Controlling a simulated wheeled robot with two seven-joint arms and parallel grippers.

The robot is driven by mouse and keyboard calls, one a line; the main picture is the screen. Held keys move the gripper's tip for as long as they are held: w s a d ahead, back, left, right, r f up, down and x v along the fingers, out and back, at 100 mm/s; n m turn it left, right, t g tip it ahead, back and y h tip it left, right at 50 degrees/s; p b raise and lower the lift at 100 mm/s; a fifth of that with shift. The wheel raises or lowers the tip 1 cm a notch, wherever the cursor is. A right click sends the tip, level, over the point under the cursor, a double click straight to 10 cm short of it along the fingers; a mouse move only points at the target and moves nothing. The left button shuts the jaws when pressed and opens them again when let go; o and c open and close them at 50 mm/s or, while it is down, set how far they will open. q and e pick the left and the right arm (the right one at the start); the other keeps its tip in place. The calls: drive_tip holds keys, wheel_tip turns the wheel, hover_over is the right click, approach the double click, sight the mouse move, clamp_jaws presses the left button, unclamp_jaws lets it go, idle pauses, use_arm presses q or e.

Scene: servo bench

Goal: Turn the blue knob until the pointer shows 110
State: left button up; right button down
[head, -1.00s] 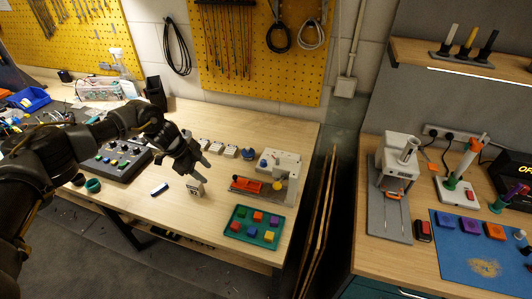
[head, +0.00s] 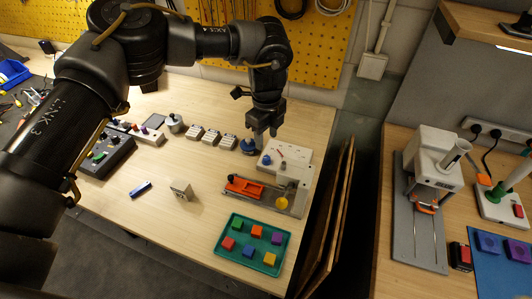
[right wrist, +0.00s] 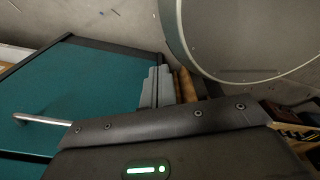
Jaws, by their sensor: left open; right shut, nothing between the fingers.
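The blue knob (head: 266,160) sits on the white panel of a small device (head: 296,157) at the right of the bench. A dial with a thin red pointer shows beside the knob; its numbers are too small to read. My left gripper (head: 266,139) is open with its fingers pointing down, just above and behind the knob in the picture. I cannot tell whether it touches anything. My right gripper shows in the right wrist view (right wrist: 157,76), shut and empty, away from the bench devices.
A second blue-topped object (head: 248,147) stands close left of the device. A green tray (head: 230,251) holds several coloured cubes. A small grey block (head: 181,190) and a blue stick (head: 141,188) lie left.

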sight(267, 158)
use_arm(q)
drive_tip(key=f, duration=0.2)
drive_tip(key=f+p, duration=0.1)
drive_tip(key=shift+w+d+f, duration=0.1)
drive_tip(key=shift+w+f, duration=0.15)
drive_tip(key=shift+w+f+p, duration=0.2)
drive_tip(key=shift+w+f, duration=0.05)
drive_tip(key=shift+f, duration=0.35)
drive_tip(key=shift+w+f+p, duration=0.2)
drive_tip(key=shift+w+f, duration=0.05)
drive_tip(key=shift+f, duration=0.3)
wheel_tip(267, 158, down, 3)
drive_tip(key=shift+f+p, duration=0.2)
drive_tip(key=shift+p, duration=0.35)
drive_tip(key=shift+s+f, duration=0.15)
drive_tip(key=shift+f, duration=0.35)
drive_tip(key=c, duration=1)
use_arm(e)
drive_tip(key=r, duration=0.1)
drive_tip(key=w+r, duration=0.1)
drive_tip(key=r, duration=0.1)
drive_tip(key=shift+a+r, duration=0.1)
drive_tip(key=shift+a, duration=0.05)
